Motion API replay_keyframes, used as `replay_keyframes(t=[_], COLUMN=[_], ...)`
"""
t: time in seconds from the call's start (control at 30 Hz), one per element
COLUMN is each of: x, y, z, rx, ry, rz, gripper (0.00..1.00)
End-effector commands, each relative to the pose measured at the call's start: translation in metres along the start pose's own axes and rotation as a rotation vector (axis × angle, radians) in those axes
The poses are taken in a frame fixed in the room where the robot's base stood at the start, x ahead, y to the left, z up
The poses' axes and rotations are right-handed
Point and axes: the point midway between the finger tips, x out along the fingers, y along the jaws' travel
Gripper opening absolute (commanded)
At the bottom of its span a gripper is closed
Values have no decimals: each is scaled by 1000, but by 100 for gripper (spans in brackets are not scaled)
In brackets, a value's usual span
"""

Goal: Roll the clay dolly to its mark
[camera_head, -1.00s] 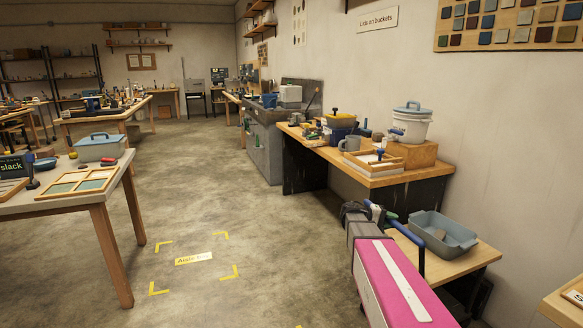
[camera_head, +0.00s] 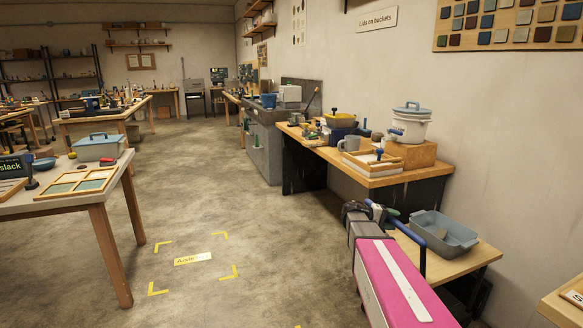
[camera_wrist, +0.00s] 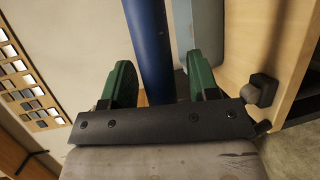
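What appears to be the clay dolly is a low wooden-topped platform (camera_head: 484,257) at the right, with a blue bar handle (camera_head: 421,256) on its near side. A grey-blue tub (camera_head: 430,230) stands on it. My gripper (camera_head: 378,212) is at the handle's far end, partly hidden by my arm. In the wrist view, the blue bar (camera_wrist: 152,45) runs between the two green fingers of my gripper (camera_wrist: 160,85). The fingers are apart, with a gap visible on the bar's right. The mark is a set of yellow floor corners around a label (camera_head: 193,258), left of the dolly.
A workbench (camera_head: 372,178) with a bucket and tools stands against the right wall, beyond the dolly. A table (camera_head: 68,202) with a blue-lidded box stands at the left, one leg near the mark. The floor between is clear. Another wooden surface (camera_head: 566,302) edges in at bottom right.

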Motion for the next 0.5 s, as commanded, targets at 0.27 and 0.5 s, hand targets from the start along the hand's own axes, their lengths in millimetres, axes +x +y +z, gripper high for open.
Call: replay_keyframes(t=[0.27,0.5], x=[-7,-23], y=[0,0], z=[0,0], rx=[0,0], ry=[1,0], rz=[0,1], gripper=[55,55])
